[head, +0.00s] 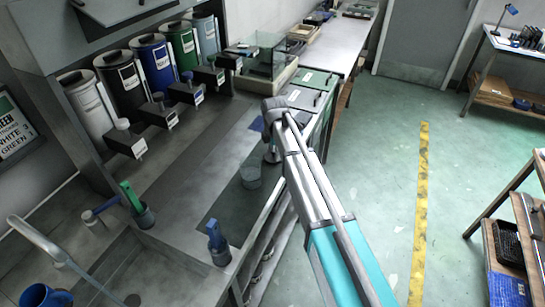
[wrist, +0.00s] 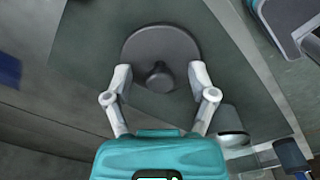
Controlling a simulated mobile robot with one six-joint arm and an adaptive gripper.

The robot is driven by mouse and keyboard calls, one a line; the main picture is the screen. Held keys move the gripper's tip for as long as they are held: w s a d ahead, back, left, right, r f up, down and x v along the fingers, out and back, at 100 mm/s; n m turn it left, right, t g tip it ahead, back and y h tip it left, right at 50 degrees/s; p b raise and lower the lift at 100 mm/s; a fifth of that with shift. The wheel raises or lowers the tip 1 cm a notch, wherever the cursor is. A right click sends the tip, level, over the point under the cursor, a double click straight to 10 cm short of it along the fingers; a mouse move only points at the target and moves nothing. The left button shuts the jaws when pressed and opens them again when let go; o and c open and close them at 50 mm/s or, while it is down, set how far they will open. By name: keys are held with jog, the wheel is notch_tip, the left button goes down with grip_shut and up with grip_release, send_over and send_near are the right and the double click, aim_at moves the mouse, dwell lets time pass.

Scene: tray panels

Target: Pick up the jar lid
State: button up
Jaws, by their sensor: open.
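The jar lid is a dark grey disc (wrist: 160,35) with a round knob (wrist: 160,76), at the top middle of the wrist view, over a dark green mat (wrist: 85,40). My gripper (wrist: 160,74) is open, with one finger left and one right of the knob and nothing held. The fingertips overlap the lid's lower edge in the picture; I cannot tell whether they touch it. In the head view my arm reaches over the counter, and its end hides most of my gripper (head: 272,152) and the lid.
A clear cup (head: 250,177) stands on the counter left of my arm. A blue-handled tool in a holder (head: 218,246) and a green-handled one (head: 134,203) stand nearer. Several coloured canisters (head: 152,62) line the back wall. A glass-sided box (head: 265,62) stands beyond my arm.

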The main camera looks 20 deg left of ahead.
jog(key=shift+c, duration=0.3)
grip_shut()
jog(key=shift+r, duration=0.15)
notch_tip(320, 180, up, 3)
jog(key=p, duration=0.3)
jog(key=s+d+r+p, duration=0.4)
jog(key=s+r+p, duration=0.5)
jog(key=s, duration=0.4)
jog(key=shift+s+r+p, duration=0.2)
jog(key=shift+r+p, duration=0.15)
jog(key=shift+p, duration=0.15)
